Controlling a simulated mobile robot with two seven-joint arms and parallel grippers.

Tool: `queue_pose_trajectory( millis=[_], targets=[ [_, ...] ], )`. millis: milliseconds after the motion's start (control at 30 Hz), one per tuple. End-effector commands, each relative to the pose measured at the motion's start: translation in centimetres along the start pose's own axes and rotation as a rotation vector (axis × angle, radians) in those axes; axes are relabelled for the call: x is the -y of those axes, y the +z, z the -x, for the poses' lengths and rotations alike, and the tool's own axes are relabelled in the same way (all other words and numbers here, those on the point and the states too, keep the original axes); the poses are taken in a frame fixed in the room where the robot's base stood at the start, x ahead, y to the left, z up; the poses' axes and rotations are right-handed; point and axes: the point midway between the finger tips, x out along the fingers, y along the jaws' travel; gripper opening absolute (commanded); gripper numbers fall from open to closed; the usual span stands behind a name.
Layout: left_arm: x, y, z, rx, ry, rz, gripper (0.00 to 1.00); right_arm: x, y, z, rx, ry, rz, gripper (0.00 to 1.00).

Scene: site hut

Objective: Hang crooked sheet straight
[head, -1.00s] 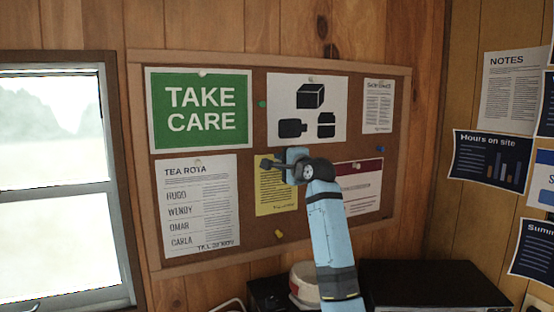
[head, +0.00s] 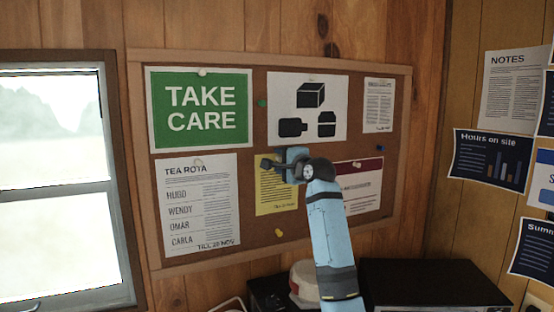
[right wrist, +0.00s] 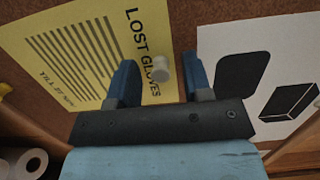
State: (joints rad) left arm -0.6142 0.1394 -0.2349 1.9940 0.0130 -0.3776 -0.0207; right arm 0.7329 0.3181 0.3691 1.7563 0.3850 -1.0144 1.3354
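The yellow LOST GLOVES sheet (head: 275,200) hangs on the cork board (head: 240,253), its upper part hidden by my right gripper in the head view. It also shows in the right wrist view (right wrist: 75,55), with a white pin (right wrist: 162,68) at its heading edge. My right gripper (right wrist: 161,78) is open, a finger on each side of the pin in that view; I cannot tell whether they touch it. The gripper also shows in the head view (head: 281,158). No sheet's tilt stands out clearly from the board's slanted view. My left gripper is not in view.
The green TAKE CARE sign (head: 200,108), tea rota (head: 200,205), picture sheet (head: 310,88), small text sheet (head: 378,105) and maroon-topped sheet (head: 362,190) share the board. A window (head: 60,190) is at left. Black boxes (head: 430,285) stand below the board.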

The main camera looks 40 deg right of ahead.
Motion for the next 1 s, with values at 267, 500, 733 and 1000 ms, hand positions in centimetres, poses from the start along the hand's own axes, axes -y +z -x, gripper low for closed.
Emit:
queue_pose_trajectory(
  millis=[267, 500, 733, 1000],
  targets=[
    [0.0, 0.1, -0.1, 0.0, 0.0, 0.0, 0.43, -0.1, 0.0, 0.3, 0.0, 0.0, 0.0, 0.46],
    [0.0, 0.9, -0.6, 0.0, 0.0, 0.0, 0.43, -0.2, 0.0, 4.2, 0.0, -0.003, 0.001, 0.46],
    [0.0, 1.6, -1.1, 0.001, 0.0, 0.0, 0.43, -0.2, 0.0, 9.5, -0.001, -0.001, 0.001, 0.46],
    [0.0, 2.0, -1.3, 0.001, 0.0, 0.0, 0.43, -0.1, 0.0, 13.2, 0.0, 0.0, 0.0, 0.46]
  ],
)
